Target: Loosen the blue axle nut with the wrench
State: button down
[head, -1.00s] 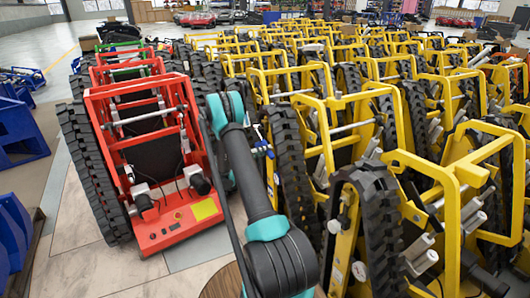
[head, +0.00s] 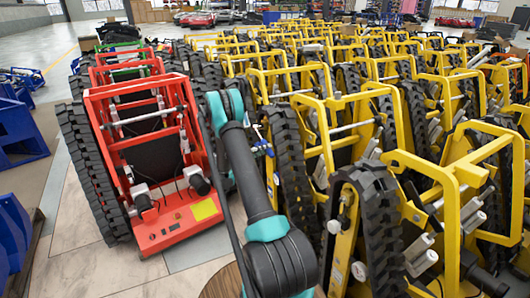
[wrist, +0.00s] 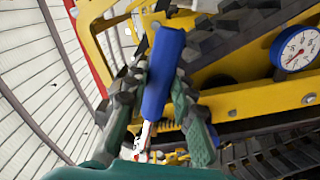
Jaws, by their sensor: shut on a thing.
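My gripper (wrist: 155,100) has its two teal fingers with dark pads on either side of a blue-handled tool (wrist: 162,72), which I take to be the wrench, and is shut on it. A pale shaft with some red (wrist: 146,134) shows at the handle's lower end. In the head view, a small blue part (head: 262,149) shows just right of my arm, between the red carrier and the yellow ones; my fingers are not clear there. I cannot make out the blue axle nut in either view.
A red tracked carrier (head: 168,235) stands left of my arm. Rows of yellow tracked carriers (head: 405,160) fill the right, close to the arm. The wrist view shows a yellow frame (wrist: 245,104) and a round dial (wrist: 295,48). Blue stands (head: 18,130) are at far left; floor between is clear.

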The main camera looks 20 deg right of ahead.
jog(key=shift+s+r, duration=0.1)
jog(key=shift+r, duration=0.2)
jog(key=shift+s+r+n, duration=0.15)
jog(key=shift+r+n, duration=0.6)
jog(key=shift+n, duration=0.05)
jog(key=shift+s+r+n, duration=0.15)
jog(key=shift+r+n, duration=0.35)
jog(key=shift+r, duration=0.3)
jog(key=shift+r+n, duration=0.6)
jog(key=shift+r, duration=0.15)
jog(key=shift+r, duration=0.1)
